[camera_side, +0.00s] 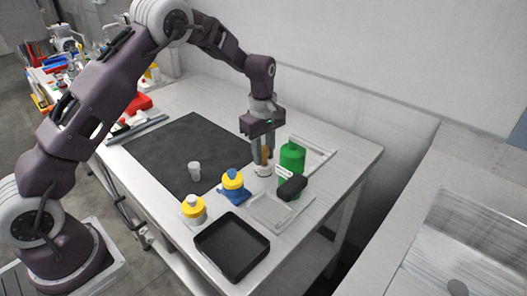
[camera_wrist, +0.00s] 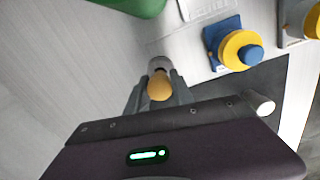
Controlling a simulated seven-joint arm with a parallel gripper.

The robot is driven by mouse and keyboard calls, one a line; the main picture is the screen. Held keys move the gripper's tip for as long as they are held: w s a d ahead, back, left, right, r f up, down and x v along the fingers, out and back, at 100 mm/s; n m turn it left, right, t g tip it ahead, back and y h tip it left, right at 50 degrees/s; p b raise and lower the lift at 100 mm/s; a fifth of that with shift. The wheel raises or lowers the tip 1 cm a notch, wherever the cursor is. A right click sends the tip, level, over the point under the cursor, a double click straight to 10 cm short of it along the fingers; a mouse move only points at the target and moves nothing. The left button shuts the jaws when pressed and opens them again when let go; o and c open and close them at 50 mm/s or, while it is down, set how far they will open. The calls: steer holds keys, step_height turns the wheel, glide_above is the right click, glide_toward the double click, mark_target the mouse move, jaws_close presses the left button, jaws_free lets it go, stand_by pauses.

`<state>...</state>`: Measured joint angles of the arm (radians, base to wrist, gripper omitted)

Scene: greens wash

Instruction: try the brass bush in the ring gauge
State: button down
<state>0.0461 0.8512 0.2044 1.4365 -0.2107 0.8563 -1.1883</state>
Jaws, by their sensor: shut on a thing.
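My gripper (camera_side: 263,158) is shut on an orange-tan piece that I take for the brass bush (camera_side: 266,153). The bush shows in the wrist view (camera_wrist: 160,88) between the fingers. A pale, round piece with a dark centre, which looks like the ring gauge (camera_wrist: 159,63), is just beyond the bush in the wrist view. In the side view the ring gauge (camera_side: 263,171) is on the bench right under the fingertips. The fingers partly hide both pieces. I cannot tell whether the bush touches the ring or enters it.
A green container (camera_side: 292,158) stands close right of my gripper, with a black object (camera_side: 292,187) in front. A yellow piece on a blue base (camera_side: 233,184), a yellow-and-white one (camera_side: 193,210) and a black tray (camera_side: 232,247) are nearer. The dark mat (camera_side: 170,148) holds a pale cylinder (camera_side: 194,171).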

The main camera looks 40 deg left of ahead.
steer(key=shift+f, duration=0.5)
stand_by(0.7)
steer(key=c, duration=1)
jaws_free()
steer(key=shift+c, duration=0.2)
steer(key=shift+m, duration=0.3)
steer(key=r, duration=0.6)
steer(key=s+r, duration=0.1)
steer(key=r, duration=0.2)
steer(key=shift+d+r, duration=0.1)
steer(key=shift+r, duration=0.3)
steer(key=s+d+r+m+t, duration=0.25)
steer(key=s+r+m, duration=0.35)
steer(key=s+r, duration=0.7)
steer(key=s+m+t, duration=0.3)
steer(key=s+m, duration=0.6)
steer(key=s, duration=1.1)
steer(key=shift+d+f+m, duration=0.25)
steer(key=shift+f+m, duration=0.05)
steer(key=shift+f, duration=0.15)
